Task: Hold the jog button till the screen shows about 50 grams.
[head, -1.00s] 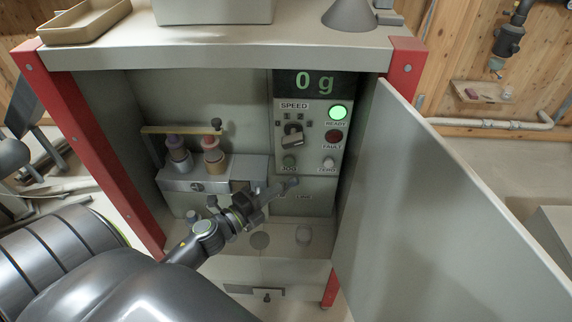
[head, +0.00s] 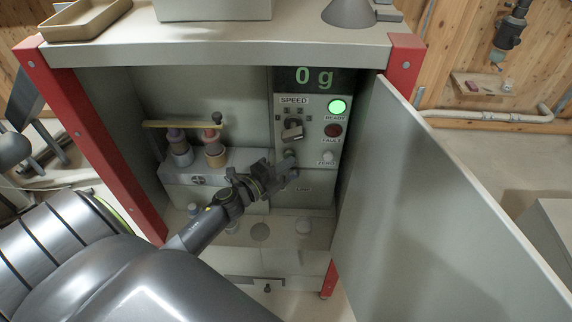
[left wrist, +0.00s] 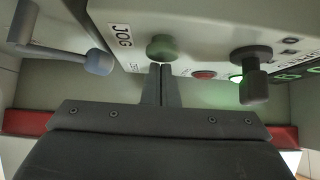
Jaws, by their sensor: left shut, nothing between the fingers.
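The screen (head: 314,78) at the top of the control panel (head: 283,90) reads 0 g. The round green jog button (left wrist: 161,47), beside its JOG label, shows in the left wrist view; in the head view my fingers cover it. My left gripper (head: 288,159) is shut and empty, with its tips at the lower left of the panel. In the left wrist view the shut fingertips (left wrist: 160,68) are right by the button's edge. I cannot tell whether they touch it. My right gripper is not in view.
The speed knob (head: 292,131), lit green ready lamp (head: 337,106), dark red fault lamp (head: 333,130) and pale zero button (head: 327,157) are close by. The open cabinet door (head: 440,210) stands to the right. Two capped bottles (head: 214,152) stand at the left inside.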

